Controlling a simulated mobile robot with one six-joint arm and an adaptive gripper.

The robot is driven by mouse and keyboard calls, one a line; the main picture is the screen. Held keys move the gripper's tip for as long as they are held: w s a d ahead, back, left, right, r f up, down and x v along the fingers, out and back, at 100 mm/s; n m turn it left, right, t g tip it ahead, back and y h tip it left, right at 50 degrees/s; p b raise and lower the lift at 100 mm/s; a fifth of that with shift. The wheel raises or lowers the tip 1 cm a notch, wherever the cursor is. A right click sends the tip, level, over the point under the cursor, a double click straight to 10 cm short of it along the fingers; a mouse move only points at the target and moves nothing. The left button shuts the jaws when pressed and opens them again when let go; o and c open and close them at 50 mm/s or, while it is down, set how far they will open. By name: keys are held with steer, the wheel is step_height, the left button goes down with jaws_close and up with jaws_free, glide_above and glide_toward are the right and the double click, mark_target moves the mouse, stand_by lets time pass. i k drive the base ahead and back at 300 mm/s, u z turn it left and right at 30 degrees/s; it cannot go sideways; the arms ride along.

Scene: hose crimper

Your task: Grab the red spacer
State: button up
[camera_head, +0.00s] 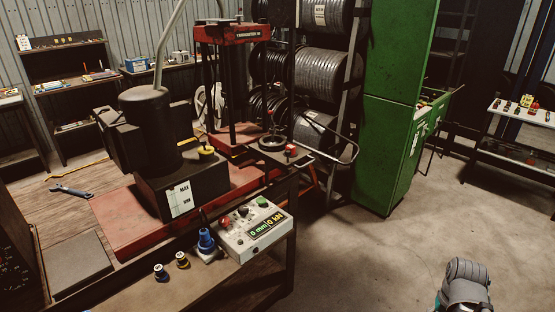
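A small red piece (291,149) is at the right edge of the press, beside a black ring (272,143). It may be the red spacer, but it is too small to tell for sure. A grey rounded part of my own arm shows at the bottom right edge. My gripper's fingers are not in view. The arm part is well apart from the red piece, with open floor between them.
A control box (255,230) with a display, a blue-topped piece (206,240) and two small capped parts (160,272) sit on the bench front. A green cabinet (390,110) stands behind. A shelf (520,112) at right holds several small parts. The concrete floor is clear.

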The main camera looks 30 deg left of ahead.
mark_target(291, 147)
steer(key=k, duration=0.65)
steer(key=u, duration=1.65)
steer(key=i, duration=1.1)
